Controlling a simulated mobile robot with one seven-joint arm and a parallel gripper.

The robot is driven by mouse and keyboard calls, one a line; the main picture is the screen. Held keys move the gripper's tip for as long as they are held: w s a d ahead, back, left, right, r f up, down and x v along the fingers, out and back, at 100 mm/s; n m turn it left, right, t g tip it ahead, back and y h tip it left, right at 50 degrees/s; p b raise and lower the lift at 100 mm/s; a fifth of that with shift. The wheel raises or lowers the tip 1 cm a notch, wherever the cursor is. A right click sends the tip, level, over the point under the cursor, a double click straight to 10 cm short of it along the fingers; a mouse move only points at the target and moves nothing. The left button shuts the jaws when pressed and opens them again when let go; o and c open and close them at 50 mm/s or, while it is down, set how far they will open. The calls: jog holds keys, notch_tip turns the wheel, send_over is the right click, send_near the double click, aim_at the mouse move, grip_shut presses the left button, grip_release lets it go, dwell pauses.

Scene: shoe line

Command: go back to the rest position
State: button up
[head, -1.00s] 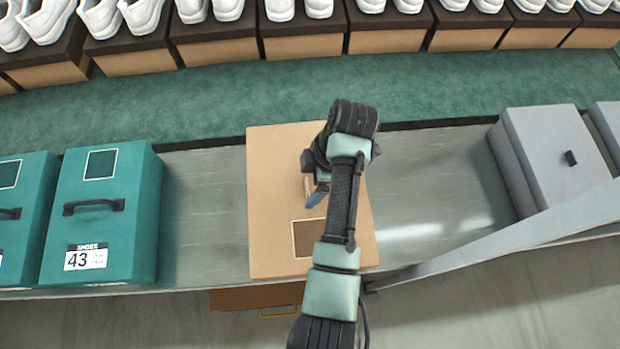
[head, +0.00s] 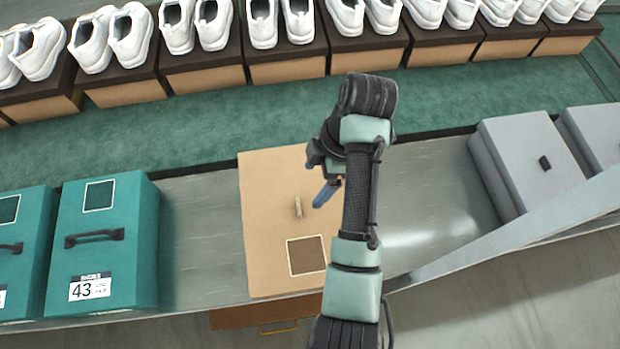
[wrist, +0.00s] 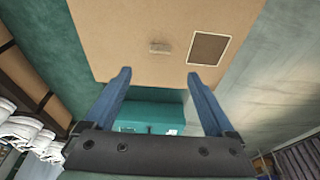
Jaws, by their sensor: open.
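My gripper (head: 322,186) is above the right side of a tan shoe box (head: 265,215) that lies on the grey belt. In the wrist view, the two blue fingers of my gripper (wrist: 157,82) stand wide apart with nothing between them. The tan box (wrist: 125,45) fills the top of that view, apart from the fingers. A small light handle (head: 298,208) and a brown square label show on its top. The handle also shows in the wrist view (wrist: 160,47). My arm hides part of the box's right edge.
Teal boxes, one labelled 43 (head: 100,245), stand at the left on the belt (head: 200,225). Grey boxes (head: 535,160) lie at the right, with a slanting grey rail (head: 510,240) in front. White shoes on brown boxes (head: 290,65) line the back. Bare belt lies either side of the tan box.

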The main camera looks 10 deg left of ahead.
jog(key=shift+w+d+r, duration=0.1)
jog(key=shift+d+r, duration=0.05)
jog(key=shift+r, duration=0.45)
jog(key=w+a+r+m+t, duration=0.1)
jog(key=w+r+m+t, duration=0.7)
jog(key=w+r, duration=0.65)
notch_tip(320, 180, up, 17)
jog(key=d+m+t, duration=0.1)
jog(key=m+t, duration=0.3)
jog(key=t, duration=0.4)
jog(key=s+d+r+m+t+h, duration=0.1)
jog(key=s+r+m+t, duration=0.2)
jog(key=r, duration=0.6)
jog(key=s+d+r+m+t+h, duration=0.1)
jog(key=s+r+m+t, duration=0.3)
jog(key=s+r, duration=0.4)
jog(key=s+d+r+m+t, duration=0.3)
jog(key=s+r+t, duration=0.2)
jog(key=r, duration=0.6)
jog(key=shift+s+d+m+t+h, duration=0.3)
jog(key=shift+s+h, duration=0.1)
jog(key=shift+s, duration=0.2)
